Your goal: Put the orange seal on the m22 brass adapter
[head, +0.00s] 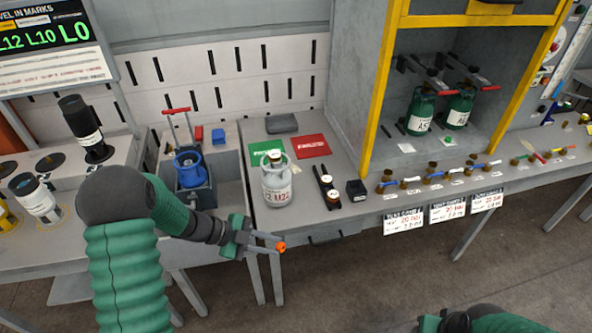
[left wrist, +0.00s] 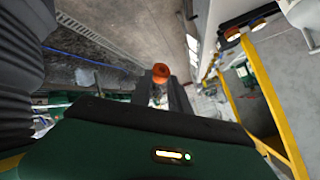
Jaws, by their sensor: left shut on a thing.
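My left gripper (head: 268,242) is shut on the small orange seal (head: 281,246), which sits at the fingertips in front of the bench edge. The seal also shows between the fingertips in the left wrist view (left wrist: 161,72). A black holder (head: 322,174) on the bench carries brass-coloured round pieces, one of them a brass piece (head: 333,195) with a pale label. I cannot read which one is the m22 adapter. The seal is apart from these pieces, to their lower left. My right gripper (head: 445,322) shows only in part at the bottom edge; its fingers cannot be made out.
A white-grey gas cylinder (head: 276,187) stands left of the black holder. A small black box (head: 356,190) is right of it. Green and red mats lie behind. A yellow-framed cabinet (head: 378,85) rises at right, with several small valve fittings along the front shelf.

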